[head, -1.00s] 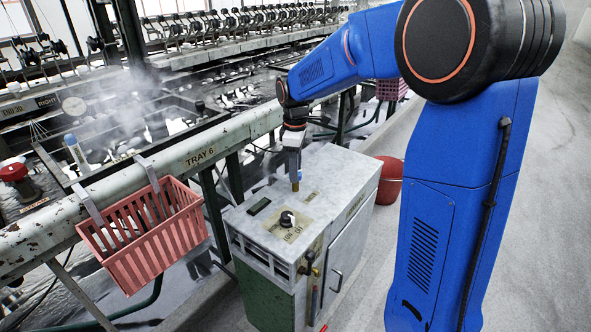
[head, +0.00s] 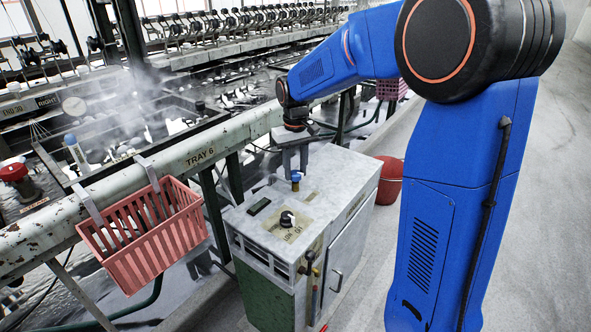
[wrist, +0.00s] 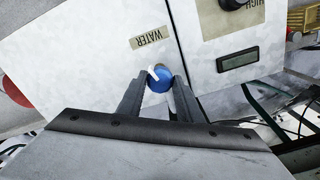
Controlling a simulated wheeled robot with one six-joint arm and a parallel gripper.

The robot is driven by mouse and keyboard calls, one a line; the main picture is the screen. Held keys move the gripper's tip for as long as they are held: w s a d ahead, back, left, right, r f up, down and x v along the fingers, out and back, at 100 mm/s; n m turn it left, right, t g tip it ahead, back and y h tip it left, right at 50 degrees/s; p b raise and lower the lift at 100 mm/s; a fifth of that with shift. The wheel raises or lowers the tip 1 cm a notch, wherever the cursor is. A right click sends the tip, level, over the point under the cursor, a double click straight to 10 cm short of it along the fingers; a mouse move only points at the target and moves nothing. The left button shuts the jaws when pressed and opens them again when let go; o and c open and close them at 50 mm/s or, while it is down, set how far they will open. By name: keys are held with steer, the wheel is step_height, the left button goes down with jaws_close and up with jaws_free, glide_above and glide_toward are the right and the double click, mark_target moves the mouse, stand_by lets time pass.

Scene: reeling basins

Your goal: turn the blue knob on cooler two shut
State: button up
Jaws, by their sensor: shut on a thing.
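In the head view the knob (head: 296,178) shows small on top of the pale cooler cabinet (head: 331,170). My gripper (wrist: 158,79) comes down on it from above, with one finger on each side, shut on the knob. In the head view my gripper (head: 295,172) is over the cabinet top. The lettering on the cabinet's side is too small to read, so its number cannot be told.
A black dial (head: 287,218) and a dark display (head: 259,207) are on the same top. A pink basket (head: 150,232) hangs from the TRAY 6 rail (head: 185,163) at left. A red bucket (head: 389,181) stands behind the cabinet. Steam rises over the basins.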

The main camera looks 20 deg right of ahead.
mark_target(295, 172)
steer(key=shift+m, duration=1.6)
steer(key=o, duration=1)
steer(key=shift+o, duration=0.2)
step_height(295, 172, up, 17)
steer(key=shift+r, duration=0.2)
